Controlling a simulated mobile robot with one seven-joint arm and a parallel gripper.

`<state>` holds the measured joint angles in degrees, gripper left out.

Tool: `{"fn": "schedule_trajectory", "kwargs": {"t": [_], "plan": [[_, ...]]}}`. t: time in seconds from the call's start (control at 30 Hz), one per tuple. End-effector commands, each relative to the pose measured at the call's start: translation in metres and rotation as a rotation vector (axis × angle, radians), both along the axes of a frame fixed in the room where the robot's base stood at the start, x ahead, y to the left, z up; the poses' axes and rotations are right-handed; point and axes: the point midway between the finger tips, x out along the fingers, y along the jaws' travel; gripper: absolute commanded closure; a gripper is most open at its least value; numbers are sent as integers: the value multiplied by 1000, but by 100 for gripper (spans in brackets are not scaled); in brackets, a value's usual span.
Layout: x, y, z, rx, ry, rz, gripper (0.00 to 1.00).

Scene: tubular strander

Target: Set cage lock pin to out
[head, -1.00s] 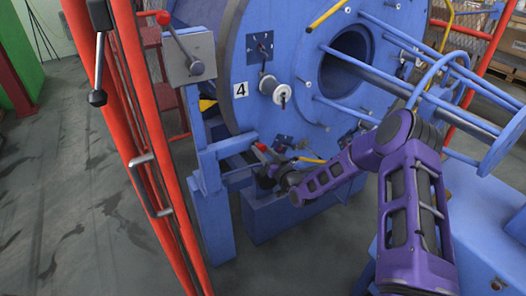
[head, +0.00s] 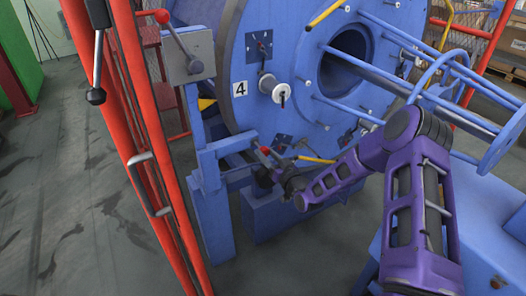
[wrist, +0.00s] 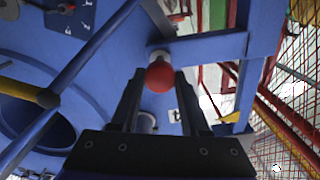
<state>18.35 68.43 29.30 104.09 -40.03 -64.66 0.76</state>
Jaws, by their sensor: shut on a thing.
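The cage lock pin shows as a red round knob (wrist: 160,77) on a pale collar in the wrist view, in front of a blue frame bar. In the head view its red end (head: 265,150) shows low at the left edge of the big blue disc. My gripper (wrist: 158,84) has one dark finger on each side of the knob and is shut on it. In the head view my gripper (head: 274,164) is small and dark, so the finger contact is hard to make out. The pin's shaft is mostly hidden.
The blue disc (head: 309,115) carries spools and rods. A lever box (head: 188,58) with a red-knobbed lever stands above left. Red posts (head: 140,150) rise at the left. A blue ring cage (head: 504,140) reaches over at the right. Floor at the left is clear.

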Motion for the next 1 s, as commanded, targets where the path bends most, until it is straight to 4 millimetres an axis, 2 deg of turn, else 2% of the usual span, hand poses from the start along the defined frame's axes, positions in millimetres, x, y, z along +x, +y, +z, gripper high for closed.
{"fn": "schedule_trajectory", "kwargs": {"t": [0.33, 0.37, 0.5, 0.83, 1.0], "plan": [[-7, -5, -1, 0, 2, 0, 100], [-7, -5, -1, -1, 3, 0, 51], [-7, -4, -1, 0, 2, 0, 26], [-7, -5, 0, 0, 0, -1, 24], [-20, -15, 0, 0, 2, -2, 24]]}}
